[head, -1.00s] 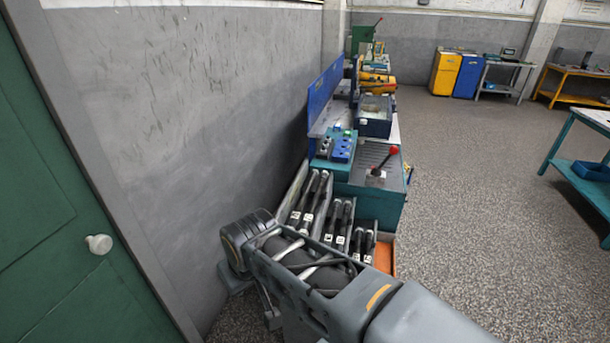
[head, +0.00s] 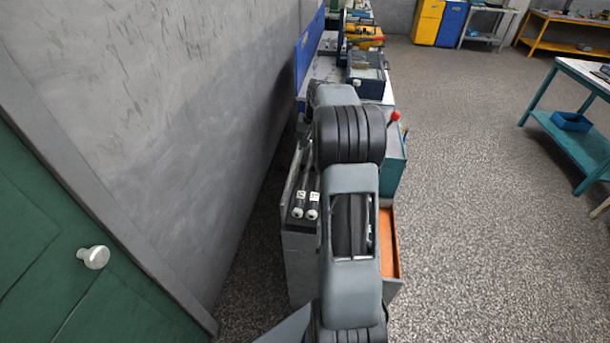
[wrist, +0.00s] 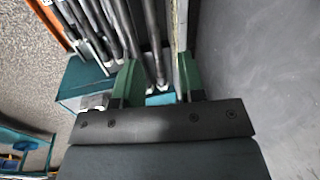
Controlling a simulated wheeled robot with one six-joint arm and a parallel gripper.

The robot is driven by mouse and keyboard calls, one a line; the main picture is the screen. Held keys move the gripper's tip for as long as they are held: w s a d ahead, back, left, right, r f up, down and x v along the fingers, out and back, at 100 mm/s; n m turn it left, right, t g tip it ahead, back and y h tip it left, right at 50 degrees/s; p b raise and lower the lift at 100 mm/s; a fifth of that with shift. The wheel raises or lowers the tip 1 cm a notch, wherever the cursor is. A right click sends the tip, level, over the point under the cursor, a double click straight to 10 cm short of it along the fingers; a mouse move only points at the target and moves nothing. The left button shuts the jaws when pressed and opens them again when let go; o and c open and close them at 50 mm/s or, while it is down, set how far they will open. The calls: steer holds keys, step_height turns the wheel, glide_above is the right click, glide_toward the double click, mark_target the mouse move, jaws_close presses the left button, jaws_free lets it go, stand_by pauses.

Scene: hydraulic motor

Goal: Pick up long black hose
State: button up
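Two long black hoses (head: 299,196) with white tags and pale end fittings stand side by side in a grey rack (head: 300,262) in the head view. My arm covers the rest of the rack there and hides my gripper. In the wrist view my gripper (wrist: 158,76) is open, its two green fingers apart. Two dark hoses (wrist: 156,45) run through the gap between the fingers in the picture. I cannot tell whether they lie between the fingertips or beyond them. Several more black hoses (wrist: 100,28) lie left of the fingers.
A grey wall (head: 190,110) runs close along the left of the rack. A teal bench with a red-knobbed lever (head: 395,116) stands behind the rack. A rack divider (wrist: 180,35) passes close to the right finger. The floor (head: 460,200) on the right is clear.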

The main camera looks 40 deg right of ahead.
steer(key=d+f, duration=0.3)
steer(key=p, duration=0.1)
glide_above(306, 174)
steer(key=d, duration=0.1)
step_height(306, 174, down, 6)
steer(key=f, duration=0.1)
steer(key=shift+m, duration=0.4)
steer(key=shift+w+a+f+p, duration=0.15)
steer(key=shift+f+p, duration=0.2)
steer(key=shift+f, duration=0.55)
steer(key=shift+s+a+f+p, duration=0.1)
steer(key=shift+f+p, duration=0.2)
steer(key=shift+f, duration=0.6)
steer(key=shift+w+a+f+p, duration=0.15)
steer(key=shift+f+p, duration=0.2)
steer(key=shift+f, duration=0.55)
steer(key=shift+s, duration=0.1)
jaws_close()
